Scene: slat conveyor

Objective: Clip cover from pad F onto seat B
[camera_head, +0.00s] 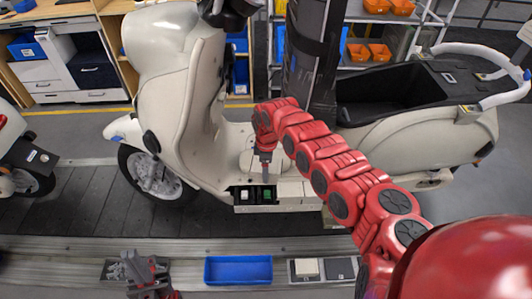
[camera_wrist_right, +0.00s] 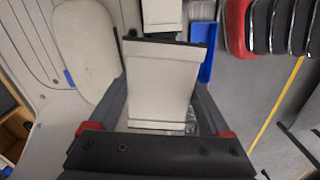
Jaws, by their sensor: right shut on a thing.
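My right gripper (camera_wrist_right: 160,120) is shut on a beige cover (camera_wrist_right: 163,84), which sits between its two fingers in the right wrist view. In the head view my right gripper (camera_head: 265,165) hangs over the scooter's floor, just above a row of seats. Two dark open seats (camera_head: 256,196) hold a white piece (camera_head: 244,195) and a green piece (camera_head: 267,194). Beige surfaces (camera_head: 291,190) adjoin them on the right. At the front, one pad carries a beige cover (camera_head: 306,268); the pad beside it (camera_head: 340,268) is dark and bare. No letters are readable. My left gripper (camera_head: 143,265) is open at the lower left.
The cream scooter (camera_head: 175,100) stands on the slat conveyor (camera_head: 80,210). A blue tray (camera_head: 238,270) lies on the front ledge. A grey bin of small parts (camera_head: 115,270) is beside my left gripper. A dark column (camera_head: 310,60) rises behind my right arm.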

